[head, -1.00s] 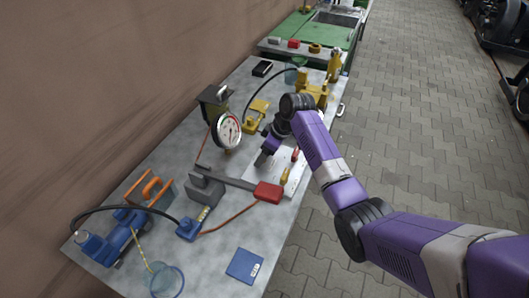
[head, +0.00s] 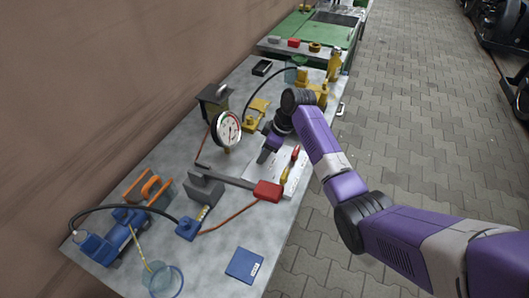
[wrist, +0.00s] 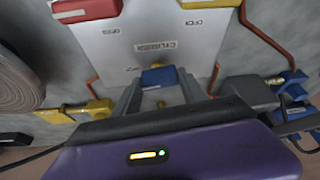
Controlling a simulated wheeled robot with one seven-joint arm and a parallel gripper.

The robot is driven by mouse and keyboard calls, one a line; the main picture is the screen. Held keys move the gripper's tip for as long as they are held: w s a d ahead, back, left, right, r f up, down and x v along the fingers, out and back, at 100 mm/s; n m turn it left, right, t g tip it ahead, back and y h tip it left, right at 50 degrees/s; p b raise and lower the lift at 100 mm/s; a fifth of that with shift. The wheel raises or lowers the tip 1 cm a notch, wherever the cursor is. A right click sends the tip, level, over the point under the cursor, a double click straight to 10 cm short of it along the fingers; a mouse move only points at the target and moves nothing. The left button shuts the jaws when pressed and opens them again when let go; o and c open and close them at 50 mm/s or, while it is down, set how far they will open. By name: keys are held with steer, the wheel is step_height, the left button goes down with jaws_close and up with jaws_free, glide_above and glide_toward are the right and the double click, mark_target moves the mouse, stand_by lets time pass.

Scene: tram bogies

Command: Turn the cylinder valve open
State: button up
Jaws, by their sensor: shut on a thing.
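A white valve panel (head: 262,183) lies on the workbench. In the wrist view the panel (wrist: 120,55) carries a label reading CYLINDER, upside down, beside a blue handle (wrist: 157,77). The blue handle sits between the fingers of my gripper (wrist: 160,92), which is shut on it. Some yellow shows just behind the handle. In the head view my gripper (head: 266,154) points down at the panel's far left part and hides the blue handle. A red handle (head: 295,153) and a yellow handle (head: 285,175) stand on the panel right of my gripper.
A dial gauge (head: 227,129) stands close left of my gripper. A grey block (head: 205,188), a blue pump (head: 115,240) and a yellow device (head: 256,113) stand on the bench. Bare bench top shows at the front.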

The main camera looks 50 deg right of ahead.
steer(key=n+b, duration=0.1)
steer(key=n+y+b, duration=0.1)
steer(key=n, duration=0.1)
steer(key=shift+w+d+f+n+g, duration=0.1)
steer(key=shift+d+n+g, duration=0.05)
steer(key=shift+n+g, duration=0.15)
steer(key=n+b, duration=0.2)
steer(key=n+g+y+b, duration=0.1)
steer(key=n, duration=0.1)
steer(key=shift+w+n+g+b, duration=0.1)
steer(key=shift+n+g+b, duration=0.2)
steer(key=shift+b, duration=0.1)
steer(key=n+b, duration=0.2)
steer(key=n+g+b, duration=0.1)
steer(key=n+b, duration=0.1)
steer(key=shift+w+g, duration=0.15)
steer(key=shift+g, duration=0.15)
steer(key=shift+n+g+b, duration=0.7)
steer(key=shift+n+b, duration=0.9)
steer(key=shift+n, duration=0.4)
steer(key=o, duration=1.4)
steer(key=shift+c, duration=0.2)
steer(key=shift+r, duration=0.2)
